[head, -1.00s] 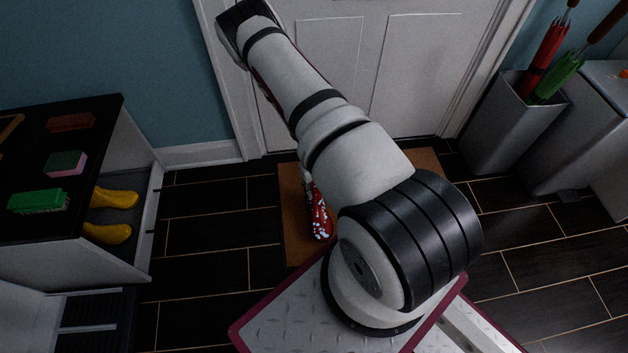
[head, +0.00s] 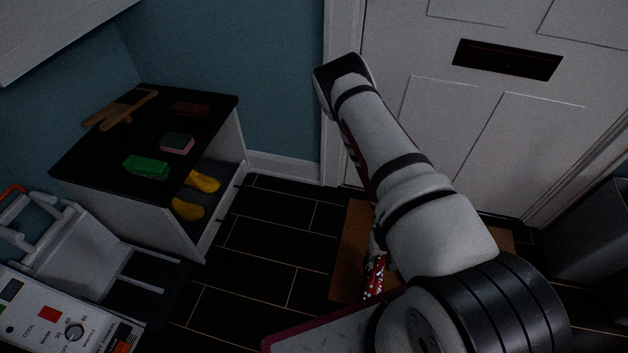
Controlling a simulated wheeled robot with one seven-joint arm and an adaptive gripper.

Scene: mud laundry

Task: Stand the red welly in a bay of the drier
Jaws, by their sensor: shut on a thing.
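The red welly (head: 375,275), red with white spots, shows only in part beside my arm, over the brown doormat. My gripper (head: 378,243) is mostly hidden by my arm; a small grey part shows just above the welly, and it is shut on the welly. The welly's full pose is hidden. The drier (head: 48,313) stands at the lower left, cut by the frame edge. It has a white control panel with a dial, white uprights, and dark slatted bays (head: 150,290) with pale dividers. The bays I see look empty.
A black-topped bench (head: 200,130) holds a green brush (head: 146,167), a sponge (head: 177,143) and other items. Yellow wellies (head: 188,209) lie on its lower shelf. The doormat (head: 350,255) lies before the white door (head: 430,110). Dark tiled floor (head: 255,265) is clear between bench and mat. A grey bin (head: 595,235) stands right.

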